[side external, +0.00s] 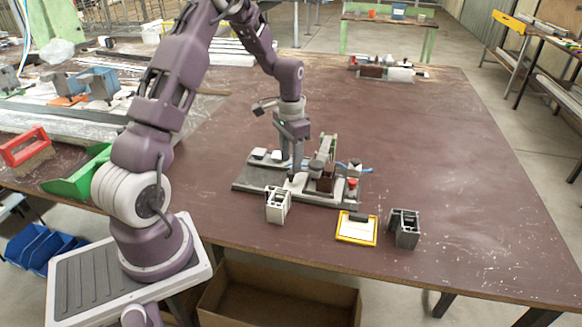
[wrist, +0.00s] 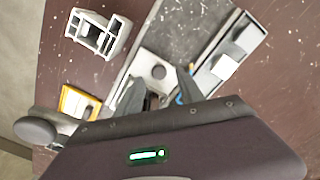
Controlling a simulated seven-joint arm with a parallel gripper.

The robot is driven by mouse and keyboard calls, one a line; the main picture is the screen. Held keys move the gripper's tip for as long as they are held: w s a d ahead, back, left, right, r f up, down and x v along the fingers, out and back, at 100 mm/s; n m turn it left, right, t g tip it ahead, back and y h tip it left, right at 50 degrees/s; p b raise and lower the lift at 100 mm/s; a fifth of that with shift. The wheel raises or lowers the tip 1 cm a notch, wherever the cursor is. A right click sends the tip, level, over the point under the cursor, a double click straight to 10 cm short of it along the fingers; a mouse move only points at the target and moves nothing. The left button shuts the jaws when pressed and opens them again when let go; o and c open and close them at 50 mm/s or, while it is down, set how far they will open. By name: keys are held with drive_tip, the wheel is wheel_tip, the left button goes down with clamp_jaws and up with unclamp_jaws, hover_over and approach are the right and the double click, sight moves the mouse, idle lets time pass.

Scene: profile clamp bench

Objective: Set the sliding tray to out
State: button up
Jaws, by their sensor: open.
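The clamp fixture has a grey base plate (side external: 248,179) on the brown table. It carries pale blocks, a brown block (side external: 324,184), a red knob (side external: 352,182) and a blue hose. No part of it is clearly recognisable as the sliding tray. My gripper (side external: 291,177) points down over the middle of the fixture. In the wrist view my gripper (wrist: 159,90) has its fingers apart, with a pale plate with a round grey knob (wrist: 158,72) just beyond them. I cannot tell whether they touch anything; my wrist housing hides the lower part of that view.
A white slotted profile piece (side external: 278,205) stands in front of the fixture. It also shows in the wrist view (wrist: 98,36). A yellow-framed pad (side external: 356,228) and a dark grey profile piece (side external: 404,228) are to its right. The table's right side is clear.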

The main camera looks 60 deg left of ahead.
drive_tip(key=shift+f, duration=1.55)
clamp_jaws()
drive_tip(key=shift+r, duration=0.1)
